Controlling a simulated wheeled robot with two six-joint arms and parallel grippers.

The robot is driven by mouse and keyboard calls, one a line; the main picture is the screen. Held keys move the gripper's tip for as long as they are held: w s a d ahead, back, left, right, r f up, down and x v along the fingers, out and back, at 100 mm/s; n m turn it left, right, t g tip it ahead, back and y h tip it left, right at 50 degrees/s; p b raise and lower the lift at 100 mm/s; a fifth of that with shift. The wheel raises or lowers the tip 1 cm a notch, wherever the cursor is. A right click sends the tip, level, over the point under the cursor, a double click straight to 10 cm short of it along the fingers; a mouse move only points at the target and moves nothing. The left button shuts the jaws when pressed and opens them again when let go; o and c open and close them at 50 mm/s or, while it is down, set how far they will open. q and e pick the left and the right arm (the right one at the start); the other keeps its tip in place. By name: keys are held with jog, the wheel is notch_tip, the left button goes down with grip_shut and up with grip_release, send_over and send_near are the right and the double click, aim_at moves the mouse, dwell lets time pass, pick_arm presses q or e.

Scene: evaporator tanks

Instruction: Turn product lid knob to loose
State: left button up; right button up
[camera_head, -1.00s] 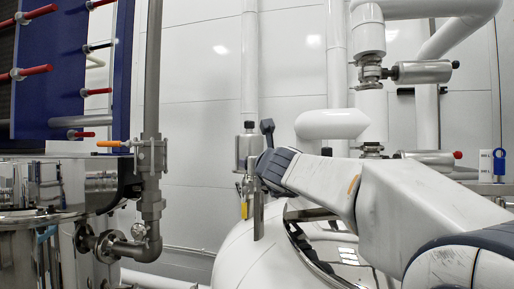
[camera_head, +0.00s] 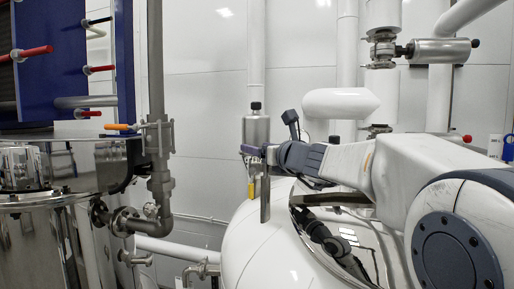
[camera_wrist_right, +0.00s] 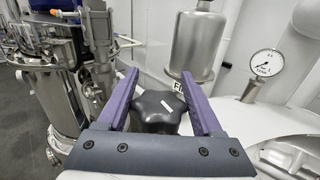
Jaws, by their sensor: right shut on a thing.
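A dark grey lobed knob (camera_wrist_right: 157,108) sits between the purple fingers of my right gripper (camera_wrist_right: 159,75) in the right wrist view. The gripper is shut on the knob. In the head view my right gripper (camera_head: 254,152) is at the top of an upright flat steel bar (camera_head: 265,198), above the white tank; the knob itself cannot be made out there. A shiny steel lid (camera_head: 350,222) lies on the tank below my right arm and reflects it. I cannot read the knob's loose or tight position. My left gripper is not in view.
The white tank (camera_head: 250,245) fills the lower middle. A steel cylinder (camera_wrist_right: 198,47) and a pressure gauge (camera_wrist_right: 267,64) stand beyond the gripper. A steel vessel (camera_head: 75,215) with pipes and an orange handle (camera_head: 118,127) is at the left. White pipes run behind.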

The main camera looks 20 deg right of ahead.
jog(key=o, duration=1.3)
jog(key=shift+o, duration=0.2)
jog(key=b+v, duration=0.5)
jog(key=v, duration=0.5)
jog(key=shift+s, duration=0.2)
